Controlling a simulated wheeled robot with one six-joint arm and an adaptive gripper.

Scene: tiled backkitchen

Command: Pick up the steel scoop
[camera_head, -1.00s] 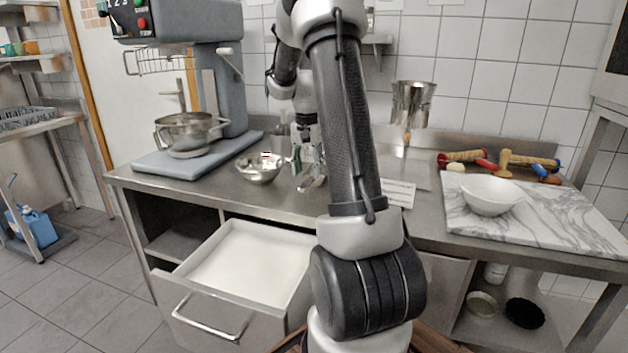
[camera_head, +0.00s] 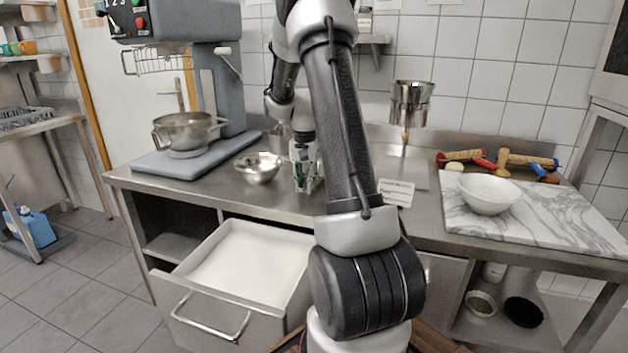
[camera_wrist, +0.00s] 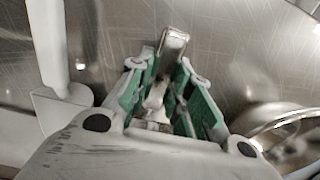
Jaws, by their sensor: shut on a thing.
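The steel scoop (camera_wrist: 172,46) shows in the wrist view as a shiny metal piece between the green finger pads, narrowing toward the palm. My gripper (camera_wrist: 160,88) is shut on it. In the head view my gripper (camera_head: 304,178) is low over the steel worktop (camera_head: 225,192), right of a small metal bowl (camera_head: 258,170). The scoop is hard to make out there among the fingers. I cannot tell whether it still touches the worktop.
The bowl's rim (camera_wrist: 285,122) is close beside my gripper in the wrist view. A pale wedge-shaped thing (camera_wrist: 62,108) is on the other side. A mixer (camera_head: 205,90) stands left, and an open drawer (camera_head: 245,260) juts out in front. A white bowl (camera_head: 489,196) sits on a marble board (camera_head: 560,220).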

